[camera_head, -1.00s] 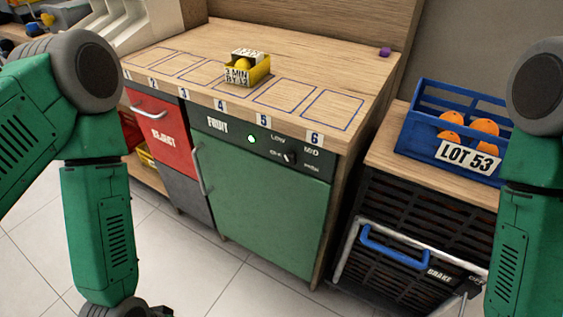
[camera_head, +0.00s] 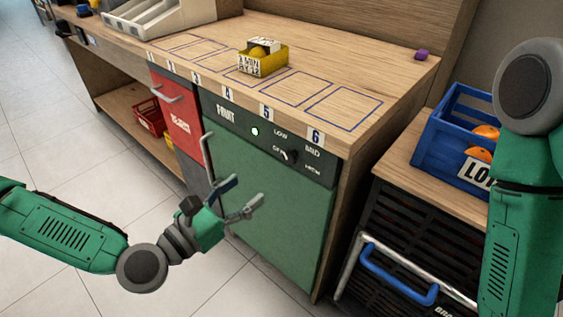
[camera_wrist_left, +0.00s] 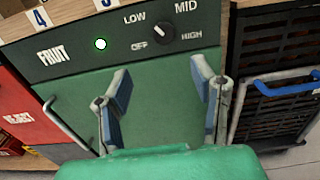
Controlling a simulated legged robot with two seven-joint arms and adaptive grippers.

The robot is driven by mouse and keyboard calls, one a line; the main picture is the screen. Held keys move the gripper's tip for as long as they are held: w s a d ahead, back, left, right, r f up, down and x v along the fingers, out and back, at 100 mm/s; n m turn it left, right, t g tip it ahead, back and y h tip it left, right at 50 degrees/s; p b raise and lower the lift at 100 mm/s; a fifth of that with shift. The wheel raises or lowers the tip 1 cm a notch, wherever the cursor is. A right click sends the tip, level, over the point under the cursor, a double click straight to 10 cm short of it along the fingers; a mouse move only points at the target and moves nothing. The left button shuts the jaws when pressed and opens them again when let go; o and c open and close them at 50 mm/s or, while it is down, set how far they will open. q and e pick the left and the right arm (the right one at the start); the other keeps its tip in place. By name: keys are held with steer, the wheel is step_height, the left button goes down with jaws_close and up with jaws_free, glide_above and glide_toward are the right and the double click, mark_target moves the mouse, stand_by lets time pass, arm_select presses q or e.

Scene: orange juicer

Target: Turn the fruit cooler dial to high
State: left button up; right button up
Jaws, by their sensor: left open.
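The fruit cooler (camera_head: 265,205) has a green door and a dark control panel marked FRUIT. Its small black dial (camera_head: 289,155) sits among the labels OFF, LOW, MID and HIGH. In the left wrist view the dial (camera_wrist_left: 164,35) shows a pale mark that seems to face up and left, between OFF and LOW. My left gripper (camera_head: 246,193) is open and empty, in front of the door and below and left of the dial. In the left wrist view its fingers (camera_wrist_left: 160,72) are spread below the dial, apart from it. My right gripper is out of view.
A green lit lamp (camera_head: 254,132) and the door handle (camera_head: 207,158) are left of the dial. A yellow box (camera_head: 263,63) stands on the wooden counter (camera_head: 340,55). A crate cart with a blue handle (camera_head: 398,280) stands to the right. The floor at left is clear.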

mark_target(288, 160)
arm_select(q)
steer(key=x, duration=0.5)
steer(key=b+x, duration=0.1)
steer(key=x, duration=0.4)
steer(key=shift+d, duration=0.45)
steer(key=shift+w+d, duration=0.2)
steer(key=shift+w, duration=0.45)
steer(key=shift+d, duration=0.15)
steer(key=shift+c, duration=0.4)
steer(key=c, duration=1.1)
